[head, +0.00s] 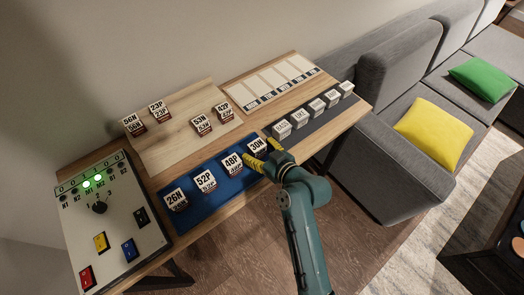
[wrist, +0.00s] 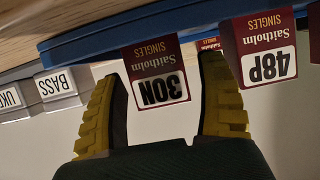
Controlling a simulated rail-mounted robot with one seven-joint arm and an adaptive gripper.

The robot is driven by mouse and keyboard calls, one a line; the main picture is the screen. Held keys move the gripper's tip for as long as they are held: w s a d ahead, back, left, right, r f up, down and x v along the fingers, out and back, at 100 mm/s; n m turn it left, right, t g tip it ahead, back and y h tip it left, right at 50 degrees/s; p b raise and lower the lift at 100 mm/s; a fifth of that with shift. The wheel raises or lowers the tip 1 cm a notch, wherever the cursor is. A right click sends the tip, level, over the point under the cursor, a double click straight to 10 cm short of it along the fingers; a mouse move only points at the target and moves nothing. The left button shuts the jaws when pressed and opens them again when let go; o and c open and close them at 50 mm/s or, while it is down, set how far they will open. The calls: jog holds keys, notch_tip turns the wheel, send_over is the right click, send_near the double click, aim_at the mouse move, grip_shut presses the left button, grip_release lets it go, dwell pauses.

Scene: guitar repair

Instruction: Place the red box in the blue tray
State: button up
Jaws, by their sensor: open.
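Several boxes here are dark red and white, so I cannot tell which one is meant by the red box. The 30N box (head: 257,146) stands near the right end of the blue tray (head: 195,211). In the wrist view the 30N box (wrist: 158,75) appears upside down between my yellow fingers. My gripper (head: 264,155) is open at the tray's right end, one finger on each side of this box. Contact is not clear. The 48P box (head: 232,164), 52P box (head: 205,180) and 26N box (head: 176,199) stand in the tray to the left.
Similar boxes, such as the 53N box (head: 201,124), stand on a wooden board (head: 170,145) behind. White-grey blocks (head: 299,118) stand on a dark strip to the right. A switch panel (head: 110,225) is at the left, a grey sofa (head: 375,120) beyond the table.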

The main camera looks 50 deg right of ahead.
jog(key=p+v, duration=0.2)
jog(key=v, duration=1)
jog(key=shift+r+p, duration=0.2)
jog(key=shift+p, duration=0.15)
jog(key=shift+w+r, duration=0.1)
jog(key=w+a+r+n+t, duration=0.1)
jog(key=w+a+r, duration=0.25)
jog(key=r, duration=0.35)
jog(key=w+a+r+n+t, duration=0.1)
jog(key=w+a+r, duration=0.1)
jog(key=w+r, duration=0.35)
jog(key=s+a+r+t+y, duration=0.1)
jog(key=a+r+t, duration=0.1)
jog(key=a+r, duration=0.5)
jog(key=s+a+r+t, duration=0.1)
jog(key=a+r+t, duration=0.2)
jog(key=r, duration=0.8)
jog(key=s+a+r+t+y, duration=0.1)
jog(key=a+r+t, duration=0.1)
jog(key=a+r, duration=0.5)
notch_tip(320, 180, up, 40)
jog(key=d+p, duration=0.1)
jog(key=p, duration=3.7)
jog(key=shift+d+r, duration=0.2)
jog(key=shift+d, duration=0.2)
